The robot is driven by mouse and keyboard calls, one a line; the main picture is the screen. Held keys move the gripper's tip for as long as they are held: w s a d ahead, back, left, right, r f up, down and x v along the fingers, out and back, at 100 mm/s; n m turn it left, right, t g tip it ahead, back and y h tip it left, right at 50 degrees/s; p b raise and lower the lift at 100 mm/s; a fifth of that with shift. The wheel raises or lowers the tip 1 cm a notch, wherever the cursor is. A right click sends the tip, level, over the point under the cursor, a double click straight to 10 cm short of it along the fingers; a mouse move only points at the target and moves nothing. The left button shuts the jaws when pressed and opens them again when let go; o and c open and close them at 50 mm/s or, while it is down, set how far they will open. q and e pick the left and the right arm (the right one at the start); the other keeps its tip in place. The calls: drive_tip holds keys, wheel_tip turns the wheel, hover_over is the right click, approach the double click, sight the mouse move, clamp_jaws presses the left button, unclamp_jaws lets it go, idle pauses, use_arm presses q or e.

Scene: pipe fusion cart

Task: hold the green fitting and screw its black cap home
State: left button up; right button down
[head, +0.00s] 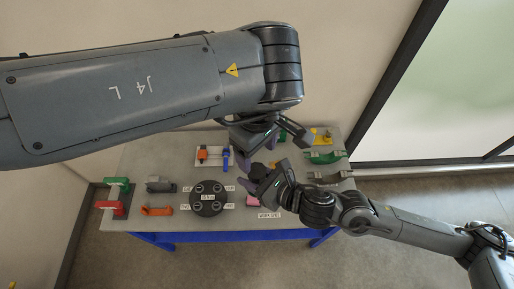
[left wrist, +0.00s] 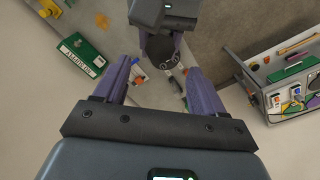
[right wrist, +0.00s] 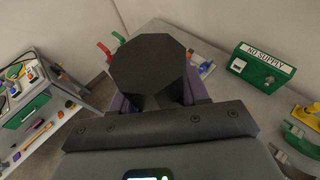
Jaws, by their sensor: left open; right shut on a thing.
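My right gripper (head: 257,178) is shut on the black cap (right wrist: 150,64), a dark eight-sided piece that fills the space between its fingers in the right wrist view. In the head view the cap (head: 258,170) is a small dark shape above the table. My left gripper (left wrist: 158,88) is open and empty; in the left wrist view the right gripper's housing (left wrist: 166,14) is just beyond its fingertips. In the head view its fingers are partly hidden by its own wrist. I cannot make out the green fitting in any view.
The grey table has a black round turntable (head: 208,207), a white tray with an orange and a blue piece (head: 211,157), and red (head: 112,208) and green (head: 117,181) holders at left. A green NO SUPPLY box (right wrist: 263,70) is on the table. A second cart (left wrist: 290,83) shows aside.

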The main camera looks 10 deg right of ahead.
sight(257, 171)
use_arm(q)
drive_tip(key=shift+f, duration=0.1)
drive_tip(key=shift+f, duration=3.95)
drive_tip(key=shift+c, duration=0.3)
drive_tip(key=c, duration=0.9)
drive_tip(key=o, duration=1)
drive_tip(key=shift+o, duration=0.2)
drive_tip(key=shift+r, duration=0.1)
drive_tip(key=shift+r, duration=2.2)
